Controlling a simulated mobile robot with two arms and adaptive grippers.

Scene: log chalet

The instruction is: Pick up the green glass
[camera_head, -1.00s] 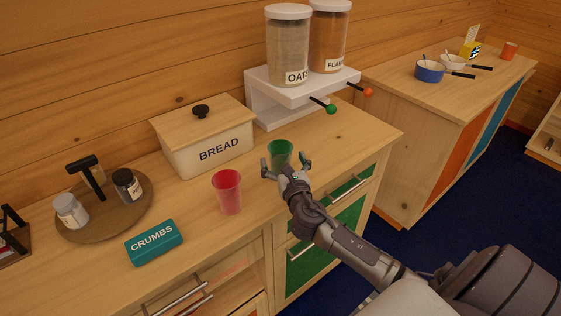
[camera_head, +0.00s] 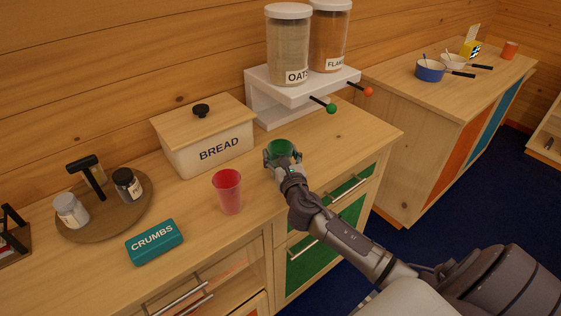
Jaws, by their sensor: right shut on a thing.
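The green glass (camera_head: 281,147) stands upright on the wooden counter, in front of the white cereal dispenser stand. My right gripper (camera_head: 282,156) is shut around the glass from the front right. The fingers and wrist hide its lower part, so I cannot see whether its base touches the counter. My left gripper is not in view.
A red glass (camera_head: 228,192) stands to the left, close to my right gripper. The bread box (camera_head: 205,143) is behind it. A teal crumbs box (camera_head: 154,242) and a round tray (camera_head: 84,232) are further left. The dispenser's green knob (camera_head: 331,108) juts out behind right.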

